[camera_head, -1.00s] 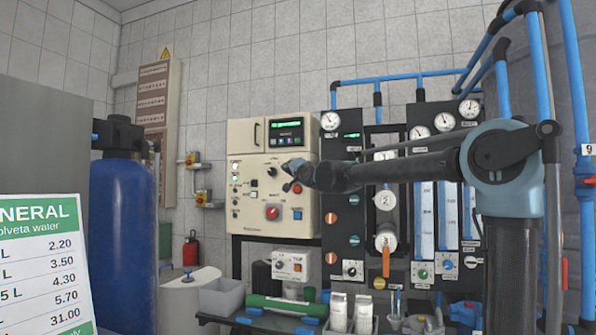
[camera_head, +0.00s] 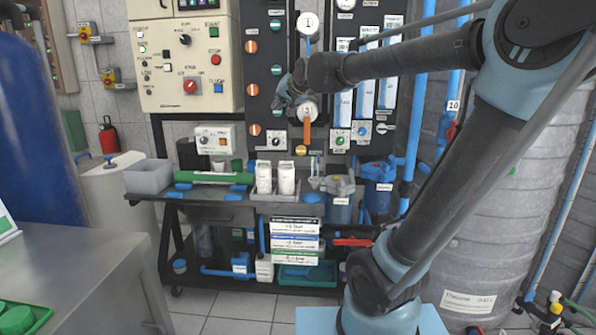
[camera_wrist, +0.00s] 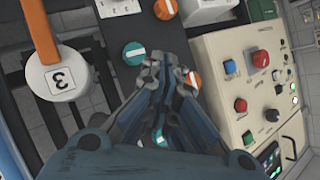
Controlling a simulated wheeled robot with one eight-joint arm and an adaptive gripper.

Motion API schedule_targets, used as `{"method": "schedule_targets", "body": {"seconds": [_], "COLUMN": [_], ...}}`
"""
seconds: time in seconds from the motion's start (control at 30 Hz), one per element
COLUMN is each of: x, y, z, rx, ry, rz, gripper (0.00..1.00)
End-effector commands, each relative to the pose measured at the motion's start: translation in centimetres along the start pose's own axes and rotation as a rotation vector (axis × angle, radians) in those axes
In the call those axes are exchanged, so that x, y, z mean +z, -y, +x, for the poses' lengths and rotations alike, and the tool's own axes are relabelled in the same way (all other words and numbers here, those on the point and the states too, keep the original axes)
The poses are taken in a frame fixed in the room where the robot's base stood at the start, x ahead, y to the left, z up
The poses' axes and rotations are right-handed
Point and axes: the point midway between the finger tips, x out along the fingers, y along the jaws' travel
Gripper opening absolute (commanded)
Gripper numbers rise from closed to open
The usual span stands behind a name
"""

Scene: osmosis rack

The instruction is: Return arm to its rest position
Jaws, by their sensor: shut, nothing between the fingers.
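My gripper (camera_head: 284,92) is raised in front of the dark gauge panel (camera_head: 268,22) in the head view, just left of the white round valve marked 3 (camera_head: 312,104). In the wrist view my gripper (camera_wrist: 172,68) has its fingers together with nothing visible between them. The valve 3 (camera_wrist: 62,80), with its orange handle (camera_wrist: 44,38), shows to the left there, apart from the fingers. Whether the fingertips touch the panel cannot be told. My arm stretches from the lower right up to an elbow and across to the panel.
The cream control box (camera_head: 190,62) hangs left of the panel. Below stands a dark cart (camera_head: 150,199) with white bottles (camera_head: 286,178), a green cylinder (camera_head: 208,177) and a grey bin (camera_head: 148,176). A metal table (camera_head: 75,262) is at lower left, a large grey tank (camera_head: 495,190) at right.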

Motion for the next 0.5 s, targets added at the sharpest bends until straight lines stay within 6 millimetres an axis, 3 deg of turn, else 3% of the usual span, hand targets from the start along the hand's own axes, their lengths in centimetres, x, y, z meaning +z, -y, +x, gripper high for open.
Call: {"method": "schedule_targets", "body": {"seconds": [0.03, 0.2, 0.5], "x": [1.5, 7.5, 19.5], "y": [-2.6, -10.5, -22.4], "z": [-1.1, -4.7, -12.2], "rx": [0.044, 0.179, 0.384], "ry": [0.029, 0.153, 0.401], "rz": [-0.017, -0.080, -0.148], "gripper": [0.00, 0.00, 0.00]}}
